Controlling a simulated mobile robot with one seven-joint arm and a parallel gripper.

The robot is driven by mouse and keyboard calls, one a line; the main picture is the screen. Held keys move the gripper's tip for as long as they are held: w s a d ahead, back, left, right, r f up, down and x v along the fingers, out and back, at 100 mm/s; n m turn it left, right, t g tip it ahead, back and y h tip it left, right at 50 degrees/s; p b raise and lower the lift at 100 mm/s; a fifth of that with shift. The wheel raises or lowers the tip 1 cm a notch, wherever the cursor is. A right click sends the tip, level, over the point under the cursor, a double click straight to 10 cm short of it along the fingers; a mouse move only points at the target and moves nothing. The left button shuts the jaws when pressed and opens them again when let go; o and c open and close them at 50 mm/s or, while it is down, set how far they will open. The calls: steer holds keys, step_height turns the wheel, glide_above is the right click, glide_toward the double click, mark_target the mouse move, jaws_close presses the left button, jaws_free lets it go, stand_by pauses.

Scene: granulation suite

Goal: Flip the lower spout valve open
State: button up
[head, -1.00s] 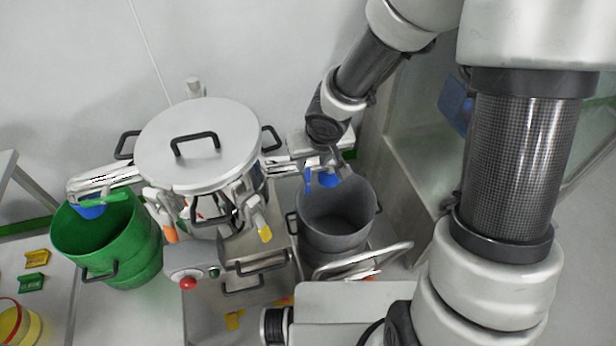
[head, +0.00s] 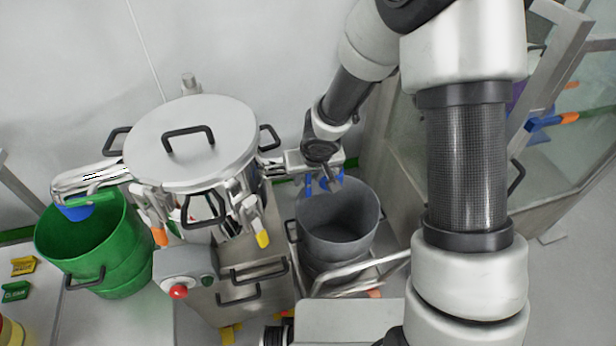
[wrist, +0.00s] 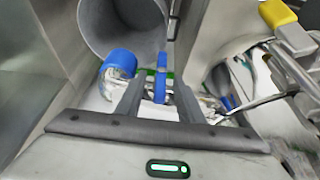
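A spout with a blue end (head: 309,184) sticks out from the right side of the lidded steel vessel (head: 190,150), above a grey bin (head: 338,228). In the wrist view the blue spout end (wrist: 120,63) lies left of a thin upright blue lever (wrist: 160,85). My gripper (head: 326,182) is at this spout. Its two dark fingers (wrist: 158,100) are apart, with the lever between them and a visible gap on each side. My wrist partly hides the spout in the head view. Another spout with a green lever (head: 95,196) is over a green bin (head: 85,250) at left.
A control box with a red button (head: 179,292) is at the vessel's front. A yellow-ended clamp (wrist: 278,13) shows at upper right in the wrist view. A glass-walled cabinet (head: 400,140) stands to the right. A bent metal rail (head: 355,272) crosses in front of the grey bin.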

jaws_close()
steer(key=b, duration=0.2)
steer(key=shift+a+f+h+b, duration=0.2)
steer(key=shift+f+h+b, duration=0.1)
steer(key=shift+f, duration=0.1)
steer(key=shift+a+f+t+h+b, duration=0.15)
steer(key=shift+t+h+b, duration=0.15)
steer(key=shift+b, duration=0.6)
steer(key=h+b, duration=0.1)
steer(key=b, duration=0.4)
steer(key=shift+s+a+n+h, duration=0.1)
steer(key=shift+a+n+h, duration=0.05)
steer(key=shift+n+h, duration=0.25)
steer(key=shift+s+r+t+h+b, duration=0.1)
steer(key=shift+r+t+h+b, duration=0.3)
steer(key=shift+b, duration=0.5)
